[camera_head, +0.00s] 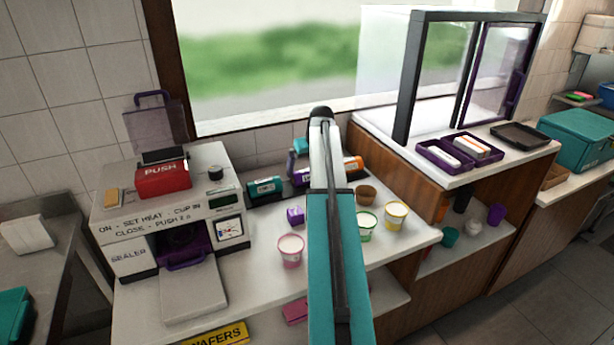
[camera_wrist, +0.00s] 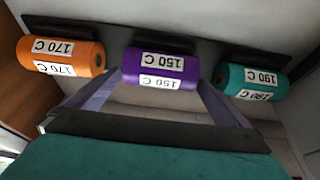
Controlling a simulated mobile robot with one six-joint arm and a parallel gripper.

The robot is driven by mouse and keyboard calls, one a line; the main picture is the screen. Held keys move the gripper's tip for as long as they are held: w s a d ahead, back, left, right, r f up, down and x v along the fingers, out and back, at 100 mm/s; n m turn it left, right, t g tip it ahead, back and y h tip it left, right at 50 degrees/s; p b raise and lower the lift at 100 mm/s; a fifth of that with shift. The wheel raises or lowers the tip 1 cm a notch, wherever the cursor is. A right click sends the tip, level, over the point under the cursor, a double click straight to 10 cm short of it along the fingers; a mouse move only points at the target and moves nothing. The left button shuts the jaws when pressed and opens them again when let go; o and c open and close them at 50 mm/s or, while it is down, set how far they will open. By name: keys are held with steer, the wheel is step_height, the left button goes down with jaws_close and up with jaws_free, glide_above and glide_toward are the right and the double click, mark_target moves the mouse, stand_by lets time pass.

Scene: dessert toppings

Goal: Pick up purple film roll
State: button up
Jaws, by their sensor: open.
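The purple film roll (camera_wrist: 161,68) lies on its side in the middle of a dark holder in the wrist view, with white "150 C" labels. An orange roll (camera_wrist: 61,56) marked "170 C" is to its left and a teal roll (camera_wrist: 251,82) marked "190 C" to its right. My gripper (camera_wrist: 160,82) is open, with one finger toward each end of the purple roll. Whether the fingers touch it I cannot tell. In the head view my arm hides most of the purple roll, while the teal roll (camera_head: 266,187) and orange roll (camera_head: 352,165) show on either side.
The sealer machine (camera_head: 170,210) with a red PUSH block stands left of the rolls. A pink-rimmed cup (camera_head: 291,250), a yellow-rimmed cup (camera_head: 396,215) and a small purple object (camera_head: 296,214) stand in front. A glass-sided case (camera_head: 455,75) is at right.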

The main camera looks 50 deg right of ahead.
mark_target(307, 169)
steer(key=shift+x, duration=1.15)
steer(key=c, duration=1)
steer(key=shift+r, duration=0.1)
step_height(307, 169, up, 9)
steer(key=shift+f+b, duration=0.15)
steer(key=shift+b, duration=0.7)
steer(key=shift+r, duration=0.6)
